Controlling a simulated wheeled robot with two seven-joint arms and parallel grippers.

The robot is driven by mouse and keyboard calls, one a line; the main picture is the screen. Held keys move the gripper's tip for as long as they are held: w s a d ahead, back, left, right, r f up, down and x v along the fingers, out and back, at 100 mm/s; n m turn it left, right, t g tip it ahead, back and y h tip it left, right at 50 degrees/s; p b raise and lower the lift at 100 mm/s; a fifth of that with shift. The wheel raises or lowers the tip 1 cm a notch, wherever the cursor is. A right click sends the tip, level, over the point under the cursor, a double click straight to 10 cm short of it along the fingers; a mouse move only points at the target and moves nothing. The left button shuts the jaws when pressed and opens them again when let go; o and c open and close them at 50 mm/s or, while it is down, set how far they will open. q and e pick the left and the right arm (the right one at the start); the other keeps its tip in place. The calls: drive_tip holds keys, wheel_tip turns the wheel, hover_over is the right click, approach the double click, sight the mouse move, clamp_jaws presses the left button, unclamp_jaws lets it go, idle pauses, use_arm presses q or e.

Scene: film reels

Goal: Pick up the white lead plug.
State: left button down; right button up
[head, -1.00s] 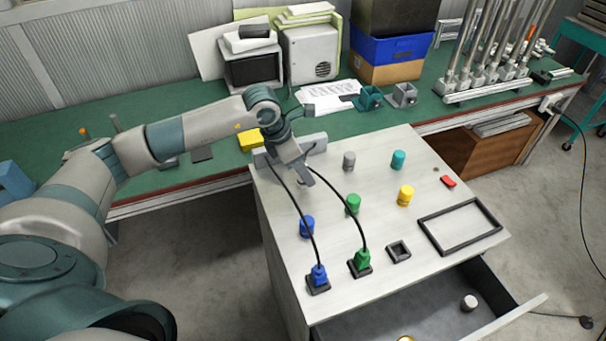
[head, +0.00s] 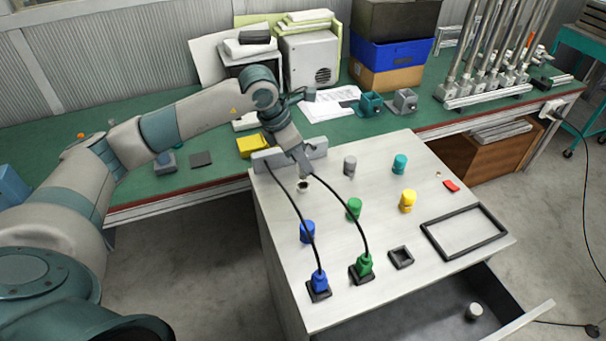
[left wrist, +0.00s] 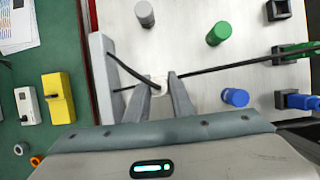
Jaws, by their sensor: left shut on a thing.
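My left gripper (head: 304,172) is over the back left of the light worktop, below the grey rail. In the left wrist view its two fingers (left wrist: 162,98) are close together around a small whitish piece, the white lead plug (left wrist: 159,82), mostly hidden by the fingers. In the head view a small white and dark piece shows just below the fingertips; I cannot tell whether it touches the top. The blue plug (head: 319,282) and green plug (head: 364,265) sit in dark square sockets at the front, with black leads running back past the gripper. My right gripper is not in view.
A grey rail (head: 318,147) stands at the worktop's back edge. Blue (head: 307,231), green (head: 353,208), grey (head: 349,165), teal (head: 400,163) and yellow (head: 407,200) cylinders stand around. An empty dark socket (head: 401,257) and a black frame (head: 465,232) lie to the right. The drawer below is open.

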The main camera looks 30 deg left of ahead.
use_arm(q)
drive_tip(key=w+d+r+b, duration=0.1)
drive_tip(key=d+r+b, duration=0.1)
drive_tip(key=d, duration=0.3)
drive_tip(key=d+r+b, duration=0.2)
drive_tip(key=d+r, duration=0.2)
drive_tip(key=d, duration=0.2)
drive_tip(key=shift+w+d+r, duration=0.3)
drive_tip(key=shift+w, duration=0.1)
